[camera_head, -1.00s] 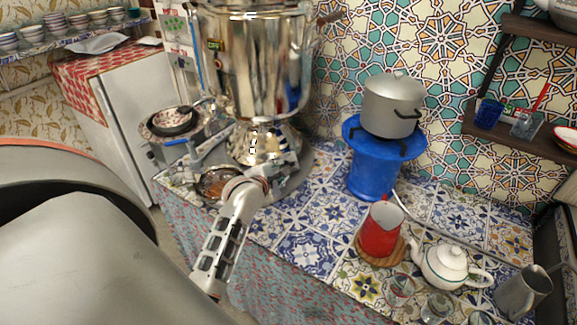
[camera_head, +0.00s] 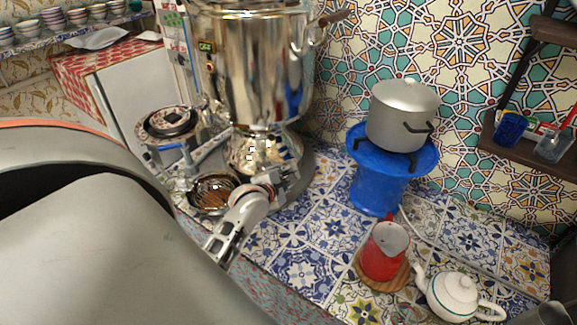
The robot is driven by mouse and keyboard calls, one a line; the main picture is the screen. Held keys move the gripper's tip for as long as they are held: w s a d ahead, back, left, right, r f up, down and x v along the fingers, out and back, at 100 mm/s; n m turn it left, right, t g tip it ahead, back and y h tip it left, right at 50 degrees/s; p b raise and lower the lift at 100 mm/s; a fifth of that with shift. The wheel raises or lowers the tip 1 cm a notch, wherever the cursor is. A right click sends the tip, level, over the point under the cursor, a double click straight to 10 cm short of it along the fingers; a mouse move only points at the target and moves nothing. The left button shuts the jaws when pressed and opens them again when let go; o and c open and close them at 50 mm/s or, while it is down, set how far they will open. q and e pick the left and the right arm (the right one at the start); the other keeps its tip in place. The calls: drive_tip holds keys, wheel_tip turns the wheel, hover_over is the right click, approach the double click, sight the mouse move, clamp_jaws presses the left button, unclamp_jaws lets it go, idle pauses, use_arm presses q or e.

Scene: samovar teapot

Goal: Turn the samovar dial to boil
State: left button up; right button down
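The tall chrome samovar (camera_head: 262,75) stands at the back left of the tiled counter. A small sign on its left side reads OFF (camera_head: 207,47), with a small orange spot (camera_head: 211,65) below it. The dial itself is too small to make out clearly. My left gripper (camera_head: 272,184) is low in front of the samovar's base, well below the sign and apart from it. Its fingers blend with the shiny base behind, so I cannot tell how far apart they are. I see nothing held. My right gripper is not in view.
A round brown drip tray (camera_head: 214,192) sits left of my gripper. A blue stove (camera_head: 378,186) bearing a grey pot (camera_head: 402,112) stands to the right. A red jug (camera_head: 381,262) and a white teapot (camera_head: 455,296) are at the front right. Tiles between samovar and stove are clear.

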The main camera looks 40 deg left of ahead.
use_arm(q)
clamp_jaws()
drive_tip(key=m, duration=0.1)
drive_tip(key=m+g+h, duration=0.2)
drive_tip(key=shift+w+a+r+m, duration=0.1)
drive_tip(key=shift+a+r+m, duration=0.05)
drive_tip(key=shift+r+m, duration=0.15)
drive_tip(key=m+g, duration=0.1)
drive_tip(key=m, duration=0.1)
drive_tip(key=m+g+h, duration=0.1)
drive_tip(key=m+g, duration=0.1)
drive_tip(key=shift+w+r+g+h, duration=0.15)
drive_tip(key=shift+w+g+h, duration=0.05)
drive_tip(key=shift+g+h, duration=0.1)
drive_tip(key=m+g, duration=0.3)
drive_tip(key=shift+w+m+g, duration=0.25)
drive_tip(key=shift+m+g, duration=0.15)
drive_tip(key=m+g+y, duration=0.1)
drive_tip(key=m+g, duration=0.2)
drive_tip(key=shift+w+m+g, duration=0.1)
drive_tip(key=shift+m+g, duration=0.2)
drive_tip(key=shift+g, duration=0.1)
